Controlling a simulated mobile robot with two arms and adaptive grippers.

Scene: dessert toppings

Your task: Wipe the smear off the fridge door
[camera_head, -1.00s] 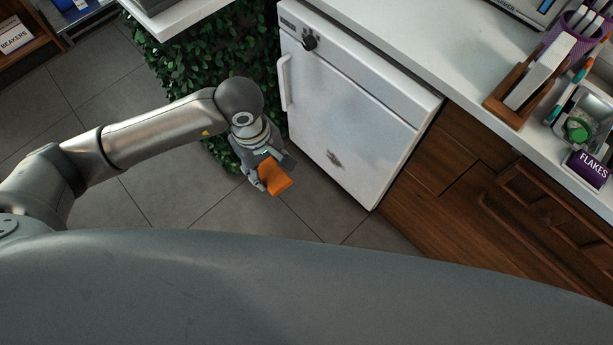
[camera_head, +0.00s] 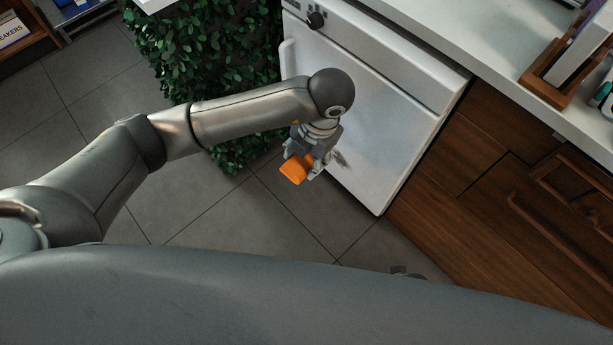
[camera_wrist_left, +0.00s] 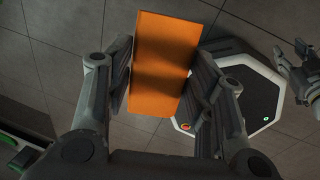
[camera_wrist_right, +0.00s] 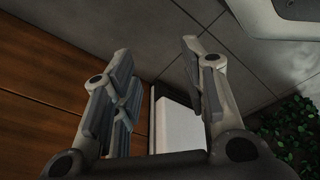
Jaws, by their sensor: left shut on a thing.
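The white fridge door (camera_head: 375,125) stands under the counter. A dark smear (camera_head: 341,160) shows low on it, partly hidden behind my left gripper. My left gripper (camera_head: 303,169) is shut on an orange block, which looks like a sponge (camera_head: 293,170), in front of the door's lower left part. I cannot tell whether the sponge touches the door. In the left wrist view the sponge (camera_wrist_left: 162,60) sits between both fingers. My right gripper (camera_wrist_right: 157,75) is open and empty in its wrist view, with the white fridge (camera_wrist_right: 180,128) beyond it.
A leafy green hedge (camera_head: 190,70) stands left of the fridge. Wooden cabinets (camera_head: 500,180) are to the right, under the white counter (camera_head: 440,40). A wooden rack (camera_head: 560,75) stands on the counter. The tiled floor (camera_head: 210,205) in front is clear.

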